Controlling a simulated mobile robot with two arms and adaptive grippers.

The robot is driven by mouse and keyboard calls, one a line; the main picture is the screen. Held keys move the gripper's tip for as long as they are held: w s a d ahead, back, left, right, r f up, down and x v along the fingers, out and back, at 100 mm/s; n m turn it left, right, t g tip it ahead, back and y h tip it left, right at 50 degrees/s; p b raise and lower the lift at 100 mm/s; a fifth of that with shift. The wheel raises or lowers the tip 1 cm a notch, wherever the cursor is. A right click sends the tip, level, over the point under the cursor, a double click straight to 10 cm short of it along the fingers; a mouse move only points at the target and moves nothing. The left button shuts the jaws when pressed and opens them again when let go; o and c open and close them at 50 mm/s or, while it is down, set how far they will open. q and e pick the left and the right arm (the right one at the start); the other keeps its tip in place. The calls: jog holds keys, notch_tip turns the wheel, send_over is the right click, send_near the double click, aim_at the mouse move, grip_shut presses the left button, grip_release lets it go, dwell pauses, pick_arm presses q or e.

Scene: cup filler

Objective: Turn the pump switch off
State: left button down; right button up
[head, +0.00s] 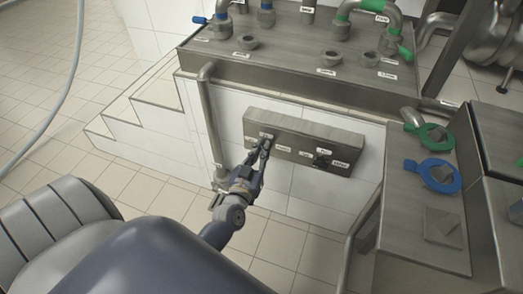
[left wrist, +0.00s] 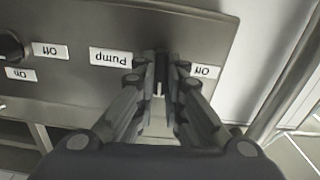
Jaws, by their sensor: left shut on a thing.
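The metal control panel (head: 338,140) is fixed to the white tiled wall. My left gripper (head: 265,142) reaches up to its left part, fingers close together at the panel face. In the left wrist view the panel (left wrist: 200,30) appears upside down, and the fingertips (left wrist: 160,78) are shut around the small dark pump switch (left wrist: 160,62). The switch is mostly hidden by the fingers, so its setting cannot be read. The "Pump" label (left wrist: 111,57) sits on one side of the fingers and an "Off" label (left wrist: 205,71) on the other. My right gripper is not in view.
A second black knob (head: 321,159) is on the panel's right part and also shows in the left wrist view (left wrist: 10,46). A vertical pipe (head: 211,125) runs left of the panel. A metal counter with valves (head: 290,50) is above, and a metal cabinet (head: 430,215) stands at right.

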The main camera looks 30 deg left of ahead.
pick_arm(q)
jog(key=n, duration=1.7)
jog(key=shift+s+a+f, duration=0.1)
jog(key=shift+a+f, duration=0.1)
jog(key=shift+f, duration=0.05)
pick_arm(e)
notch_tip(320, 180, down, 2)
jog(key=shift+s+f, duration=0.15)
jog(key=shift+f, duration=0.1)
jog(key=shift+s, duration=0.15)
